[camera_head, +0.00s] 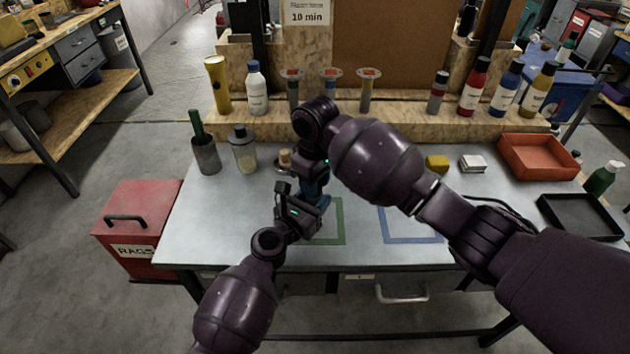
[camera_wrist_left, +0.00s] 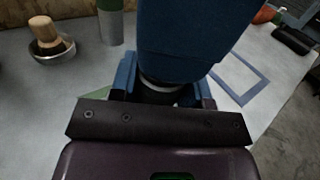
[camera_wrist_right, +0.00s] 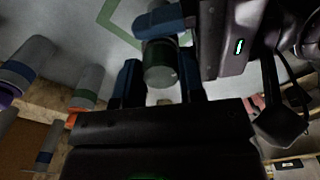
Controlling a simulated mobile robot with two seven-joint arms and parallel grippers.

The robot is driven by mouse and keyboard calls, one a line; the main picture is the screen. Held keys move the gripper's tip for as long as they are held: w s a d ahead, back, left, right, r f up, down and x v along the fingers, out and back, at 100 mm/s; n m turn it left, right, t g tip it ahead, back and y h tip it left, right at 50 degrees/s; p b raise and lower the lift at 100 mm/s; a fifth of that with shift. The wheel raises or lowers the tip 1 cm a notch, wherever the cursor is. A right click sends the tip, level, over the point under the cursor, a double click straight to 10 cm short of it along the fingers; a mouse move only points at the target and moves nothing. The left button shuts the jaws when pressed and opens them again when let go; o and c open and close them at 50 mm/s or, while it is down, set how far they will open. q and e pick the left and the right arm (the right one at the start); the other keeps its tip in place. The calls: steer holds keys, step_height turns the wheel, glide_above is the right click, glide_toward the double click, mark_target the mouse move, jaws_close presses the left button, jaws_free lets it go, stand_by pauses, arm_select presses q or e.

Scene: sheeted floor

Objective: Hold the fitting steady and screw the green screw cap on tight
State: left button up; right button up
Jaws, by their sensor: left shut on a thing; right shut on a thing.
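My left gripper (camera_head: 308,208) comes in low from the left over the table. Its blue fingers (camera_wrist_left: 160,92) are shut on the fitting, a dark cylinder with a pale rim (camera_wrist_left: 160,84) in the left wrist view. My right gripper (camera_head: 316,172) is directly above it. In the right wrist view its blue fingers (camera_wrist_right: 161,85) are shut on a grey cylinder with a dark green band, apparently the green screw cap (camera_wrist_right: 162,66). A blue finger of the right gripper covers much of the left wrist view. Whether cap and fitting touch cannot be told.
Green (camera_head: 340,225) and blue (camera_head: 412,238) outlined squares lie on the grey table (camera_head: 220,215). A brush (camera_head: 285,160), a jar (camera_head: 243,152) and a grey cup (camera_head: 206,156) stand close by. An orange bin (camera_head: 540,175) and a black tray (camera_head: 582,235) are at right. A shelf with bottles stands behind.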

steer(key=m, duration=0.6)
steer(key=shift+a, duration=0.1)
steer(key=m, duration=0.5)
steer(key=o, duration=1.1)
steer(key=shift+c, duration=0.8)
